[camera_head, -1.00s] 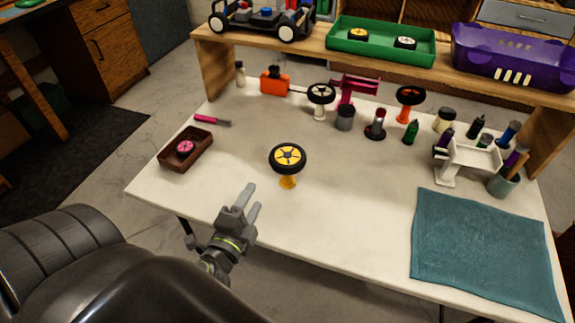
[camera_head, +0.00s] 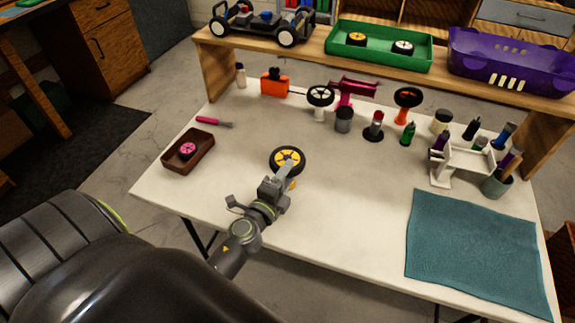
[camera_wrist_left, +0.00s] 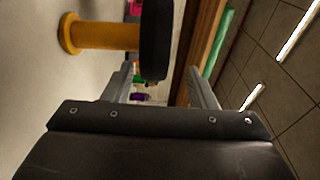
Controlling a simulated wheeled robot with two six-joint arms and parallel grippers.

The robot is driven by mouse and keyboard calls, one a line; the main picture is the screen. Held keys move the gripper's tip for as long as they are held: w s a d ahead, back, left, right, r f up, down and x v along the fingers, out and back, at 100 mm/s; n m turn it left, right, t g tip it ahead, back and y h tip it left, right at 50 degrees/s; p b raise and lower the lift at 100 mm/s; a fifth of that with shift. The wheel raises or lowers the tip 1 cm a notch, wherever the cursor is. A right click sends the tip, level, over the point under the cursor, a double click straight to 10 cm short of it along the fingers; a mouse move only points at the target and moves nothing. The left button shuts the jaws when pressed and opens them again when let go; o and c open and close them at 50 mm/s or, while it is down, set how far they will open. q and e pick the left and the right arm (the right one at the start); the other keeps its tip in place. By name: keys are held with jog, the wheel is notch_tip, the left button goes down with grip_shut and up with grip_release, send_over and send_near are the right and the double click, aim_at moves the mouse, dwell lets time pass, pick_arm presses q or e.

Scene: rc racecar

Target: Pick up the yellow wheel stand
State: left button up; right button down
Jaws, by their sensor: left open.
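The yellow wheel stand (camera_head: 293,184) stands on the white table with a black-tyred, yellow-hubbed wheel (camera_head: 287,157) on top. My left gripper (camera_head: 277,186) is at its near side and hides most of the stand in the head view. In the left wrist view the stand (camera_wrist_left: 100,36) lies sideways, left of the open fingers (camera_wrist_left: 162,80). The tyre (camera_wrist_left: 155,40) shows in line with the gap between the fingertips. I cannot tell whether the fingers touch it. My right gripper is not in view.
A brown tray (camera_head: 190,152) with a pink wheel sits to the left. Other wheel stands, bottles and a white rack (camera_head: 462,160) stand behind and right. A teal cloth (camera_head: 475,240) covers the front right. The table around the yellow stand is clear.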

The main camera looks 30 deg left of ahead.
aim_at(297, 164)
pick_arm(q)
jog(key=shift+w+a+f, duration=0.1)
jog(key=shift+w+f, duration=0.1)
jog(key=shift+w, duration=1.25)
jog(key=shift+w+a+f, duration=0.1)
jog(key=shift+w+f, duration=0.1)
jog(key=shift+w, duration=1.25)
jog(key=shift+s, duration=0.1)
grip_shut()
jog(key=shift+r, duration=0.1)
